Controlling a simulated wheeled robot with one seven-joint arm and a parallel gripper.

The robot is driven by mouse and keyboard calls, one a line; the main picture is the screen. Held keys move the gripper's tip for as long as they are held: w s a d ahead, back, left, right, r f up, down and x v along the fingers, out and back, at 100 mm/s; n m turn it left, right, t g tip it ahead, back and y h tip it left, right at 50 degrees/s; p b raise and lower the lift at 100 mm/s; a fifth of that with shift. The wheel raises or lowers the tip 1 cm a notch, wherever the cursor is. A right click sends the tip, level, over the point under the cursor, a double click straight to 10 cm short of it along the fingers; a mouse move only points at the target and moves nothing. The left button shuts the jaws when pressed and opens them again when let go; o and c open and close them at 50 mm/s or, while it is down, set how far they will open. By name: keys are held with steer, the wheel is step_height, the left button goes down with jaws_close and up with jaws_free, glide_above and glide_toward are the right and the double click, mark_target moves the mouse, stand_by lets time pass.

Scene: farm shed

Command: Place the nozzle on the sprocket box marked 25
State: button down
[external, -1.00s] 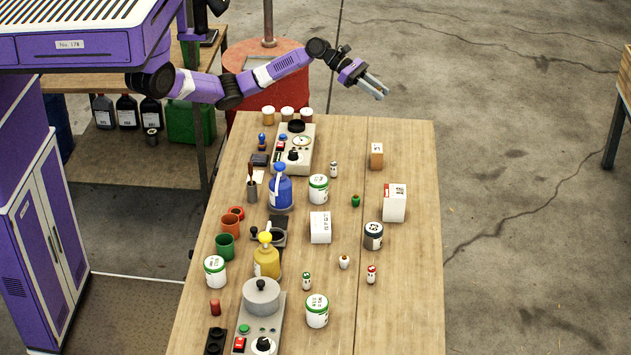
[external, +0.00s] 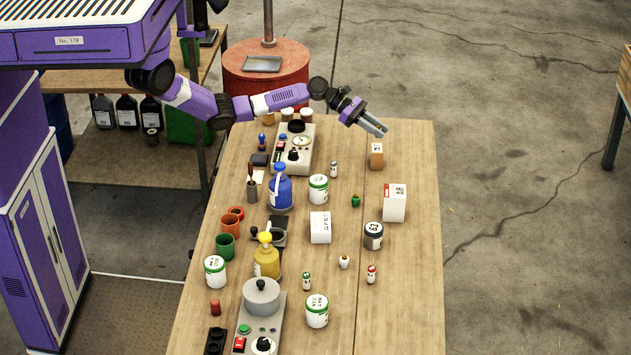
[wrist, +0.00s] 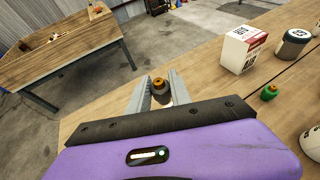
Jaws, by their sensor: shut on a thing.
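In the wrist view my gripper (wrist: 160,88) is shut on a small dark and orange-brass piece, which looks like the nozzle (wrist: 159,90). A white box with a red top edge (external: 395,204) stands nearer the camera; it also shows in the wrist view (wrist: 242,50). Another white box (external: 320,228) lies in the middle of the bench. I cannot read a clear 25 on any box.
A small green piece (external: 356,200), a dark-lidded can (external: 373,235) and a green-rimmed can (external: 318,188) stand around the boxes. A control unit (external: 294,148) and blue bottle (external: 281,187) are to the left. The bench's right strip (external: 415,290) is bare.

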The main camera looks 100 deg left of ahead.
mark_target(377, 148)
steer(key=shift+f, duration=2.2)
steer(key=shift+f, duration=0.15)
steer(key=c, duration=1.2)
jaws_free()
steer(key=shift+r, duration=0.25)
steer(key=v, duration=1.2)
steer(key=shift+d+b, duration=0.1)
steer(key=shift+b, duration=0.3)
